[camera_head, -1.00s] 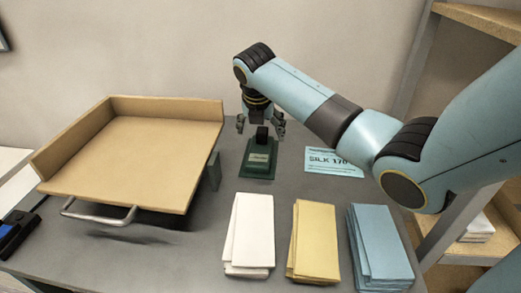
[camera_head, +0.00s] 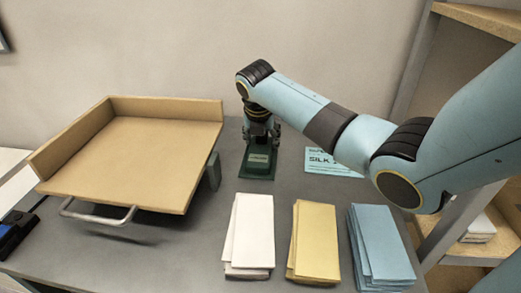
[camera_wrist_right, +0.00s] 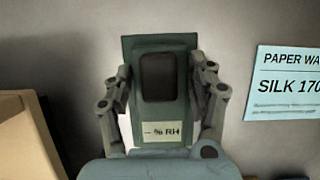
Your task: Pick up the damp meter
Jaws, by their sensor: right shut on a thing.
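The damp meter, a dark block, stands upright on a green base (camera_head: 257,163) with a pale label, at the back middle of the table. In the right wrist view the dark damp meter (camera_wrist_right: 158,78) is seen from above, and the base's label reads "% RH". My right gripper (camera_head: 262,136) is down at it, with a finger on each side, shut on the block. In the head view the gripper mostly hides the block. I cannot tell whether it has left the base. My left gripper is not in view.
A tan tray (camera_head: 140,155) with a metal handle stands to the left. White (camera_head: 250,230), yellow (camera_head: 315,240) and blue (camera_head: 380,245) paper stacks lie in front. A pale blue card (camera_head: 325,162), "SILK 170" in the wrist view, is right of the base. Shelving (camera_head: 415,85) stands far right.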

